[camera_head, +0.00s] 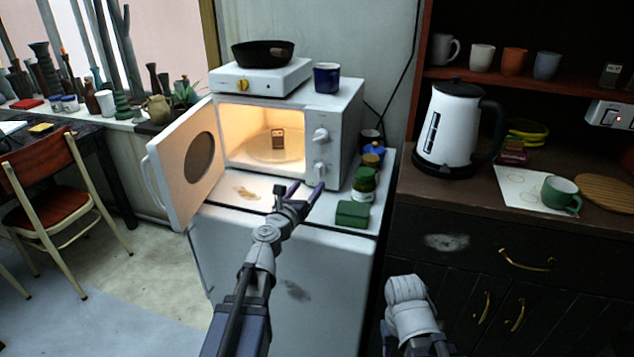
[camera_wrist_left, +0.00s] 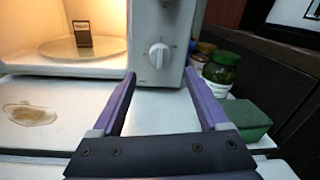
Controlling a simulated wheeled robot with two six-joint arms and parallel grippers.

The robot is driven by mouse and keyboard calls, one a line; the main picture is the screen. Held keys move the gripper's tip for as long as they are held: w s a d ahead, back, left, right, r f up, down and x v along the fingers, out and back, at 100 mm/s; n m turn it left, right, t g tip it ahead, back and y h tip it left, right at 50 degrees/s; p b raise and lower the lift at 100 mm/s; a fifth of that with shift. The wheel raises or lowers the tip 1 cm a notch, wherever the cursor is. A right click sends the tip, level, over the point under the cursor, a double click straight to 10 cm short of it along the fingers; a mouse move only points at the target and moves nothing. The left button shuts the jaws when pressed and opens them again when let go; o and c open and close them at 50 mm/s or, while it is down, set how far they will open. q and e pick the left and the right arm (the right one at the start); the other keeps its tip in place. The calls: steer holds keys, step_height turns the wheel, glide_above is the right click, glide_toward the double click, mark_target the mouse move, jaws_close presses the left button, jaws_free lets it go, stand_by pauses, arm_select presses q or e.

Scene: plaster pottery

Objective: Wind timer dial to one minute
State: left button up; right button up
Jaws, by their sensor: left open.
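The white microwave (camera_head: 343,130) stands with its door (camera_head: 182,165) swung open to the left and its inside lit. Two white dials sit on its right panel, an upper dial (camera_head: 320,135) and a lower dial (camera_head: 320,170). The lower dial also shows in the left wrist view (camera_wrist_left: 159,55), ahead of and between my fingers. My left gripper (camera_head: 302,190) is open and empty, just in front of the lower dial and apart from it. A small dark box (camera_head: 278,139) stands on the glass turntable (camera_head: 258,150) inside. My right gripper is out of view.
A green sponge (camera_head: 352,214) and green-lidded jar (camera_head: 363,183) stand close right of my left gripper. A pan (camera_head: 263,53) on a hotplate and a blue mug (camera_head: 327,77) sit on the microwave. A kettle (camera_head: 455,130) stands on the dark counter at right.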

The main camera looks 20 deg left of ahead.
mark_target(318, 172)
arm_select(q)
steer(key=shift+w+d, duration=0.2)
steer(key=shift+w, duration=1.75)
steer(key=shift+w+d, duration=0.2)
steer(key=shift+w, duration=1.75)
jaws_close()
